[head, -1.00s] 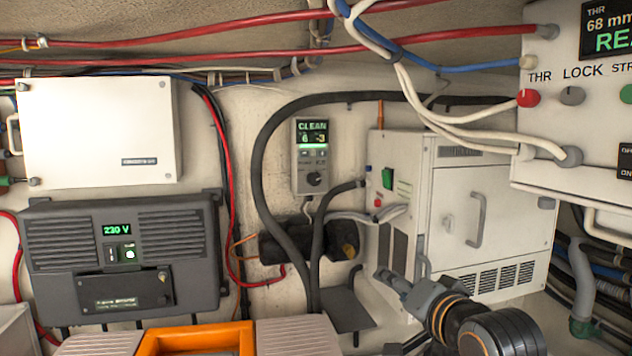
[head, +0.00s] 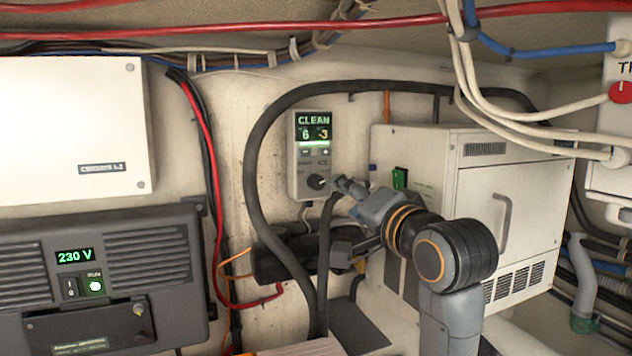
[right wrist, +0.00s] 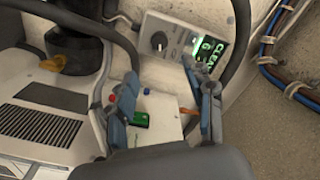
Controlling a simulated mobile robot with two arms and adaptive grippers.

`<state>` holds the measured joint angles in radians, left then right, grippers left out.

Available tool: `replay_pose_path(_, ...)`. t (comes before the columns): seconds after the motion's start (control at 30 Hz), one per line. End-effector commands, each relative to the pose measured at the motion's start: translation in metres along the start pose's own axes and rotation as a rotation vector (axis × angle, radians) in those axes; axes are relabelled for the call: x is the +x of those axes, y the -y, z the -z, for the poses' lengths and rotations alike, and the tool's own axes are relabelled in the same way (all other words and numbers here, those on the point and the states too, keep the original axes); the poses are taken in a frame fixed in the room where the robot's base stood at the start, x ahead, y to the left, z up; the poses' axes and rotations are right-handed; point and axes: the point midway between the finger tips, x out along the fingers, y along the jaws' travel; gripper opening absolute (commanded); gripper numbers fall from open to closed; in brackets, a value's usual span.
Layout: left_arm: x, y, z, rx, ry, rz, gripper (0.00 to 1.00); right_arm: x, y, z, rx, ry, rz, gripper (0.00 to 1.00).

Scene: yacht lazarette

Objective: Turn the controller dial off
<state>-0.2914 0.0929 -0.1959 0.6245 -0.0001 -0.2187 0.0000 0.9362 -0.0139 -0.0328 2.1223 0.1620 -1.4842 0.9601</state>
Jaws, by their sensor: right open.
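The controller (head: 311,165) is a grey box on the back wall with a lit green screen reading CLEAN, 6 and -3. Its round dark dial (head: 317,182) is at the bottom. My right gripper (head: 343,216) is open and empty, its fingers spread, just right of and below the dial. The upper fingertip looks close to the dial; I cannot tell whether it touches. In the right wrist view the dial (right wrist: 159,40) shows whole, beyond the gap between the fingers (right wrist: 158,76). My left gripper is out of view.
A thick black hose (head: 254,180) loops around the controller. A white cabinet (head: 480,200) with a green switch (head: 400,178) stands to the right, close to my arm. A grey 230 V unit (head: 110,270) is at left. White cables (head: 490,110) hang at upper right.

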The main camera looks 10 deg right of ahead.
Motion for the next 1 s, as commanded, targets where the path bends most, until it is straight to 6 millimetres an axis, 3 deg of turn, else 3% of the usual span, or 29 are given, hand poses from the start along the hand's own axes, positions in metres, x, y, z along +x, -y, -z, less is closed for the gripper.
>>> replay_pose_path(0.2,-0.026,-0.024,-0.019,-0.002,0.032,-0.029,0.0,0.047,0.003,0.002,0.0,0.005,-0.005,0.53)
replay_pose_path(0.5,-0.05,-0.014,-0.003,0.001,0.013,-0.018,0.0,0.102,0.002,0.001,0.0,0.004,-0.004,0.53)
replay_pose_path(0.67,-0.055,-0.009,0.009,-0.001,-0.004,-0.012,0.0,0.116,0.001,0.0,-0.001,0.002,-0.002,0.53)
replay_pose_path(1.0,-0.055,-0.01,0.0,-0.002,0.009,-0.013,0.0,0.12,0.0,-0.001,-0.001,0.001,0.0,0.53)
